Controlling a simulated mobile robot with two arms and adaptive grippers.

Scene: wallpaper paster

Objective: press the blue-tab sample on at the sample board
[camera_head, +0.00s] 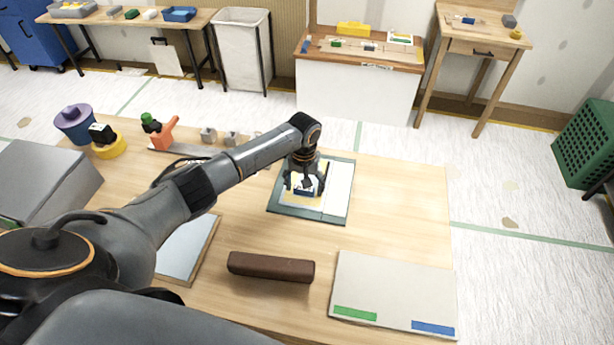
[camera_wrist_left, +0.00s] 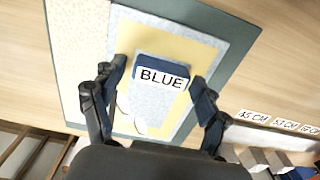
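The blue tab (camera_wrist_left: 162,70), lettered BLUE, sits on a yellow-bordered sample with a grey speckled middle (camera_wrist_left: 155,98). In the head view this sample (camera_head: 290,194) lies on a dark green mat (camera_head: 310,216). My left gripper (camera_head: 304,187) is low over the tab and partly hides it. In the left wrist view my left gripper (camera_wrist_left: 158,88) is open, one finger on each side of the tab, with gaps showing. A pale board (camera_head: 395,285) with a green strip and a blue strip lies at the table's front right. My right gripper is not in view.
A dark brown bar (camera_head: 271,267) lies between the mat and the front edge. A pale blue panel (camera_head: 186,248) lies left of it. A purple bucket (camera_head: 75,124), yellow roll (camera_head: 109,148) and orange tool (camera_head: 164,132) stand at the back left. The table right of the mat is clear.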

